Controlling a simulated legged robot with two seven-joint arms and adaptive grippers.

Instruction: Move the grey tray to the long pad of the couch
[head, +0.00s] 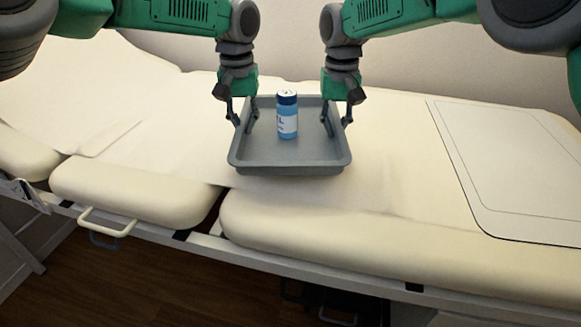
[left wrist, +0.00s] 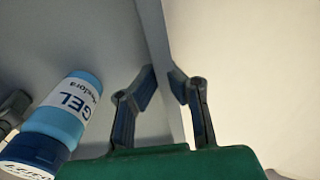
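The grey tray (head: 290,168) is in the middle of the head view, over the cream couch, close to where the long pad (head: 400,246) meets the shorter section on its left. I cannot tell whether it touches the couch. A blue gel bottle (head: 287,122) stands upright in it and also shows in the left wrist view (left wrist: 62,110). My left gripper (head: 242,124) straddles the tray's left wall, its fingers close in on both sides in the left wrist view (left wrist: 163,78). My right gripper (head: 340,130) grips the right wall in the same way.
A flat, pale, dark-edged sheet (head: 520,170) lies on the right part of the long pad. The pad between it and the tray is clear. The shorter cushion (head: 130,190) has a cream handle (head: 106,222) below its front edge. A wall stands behind.

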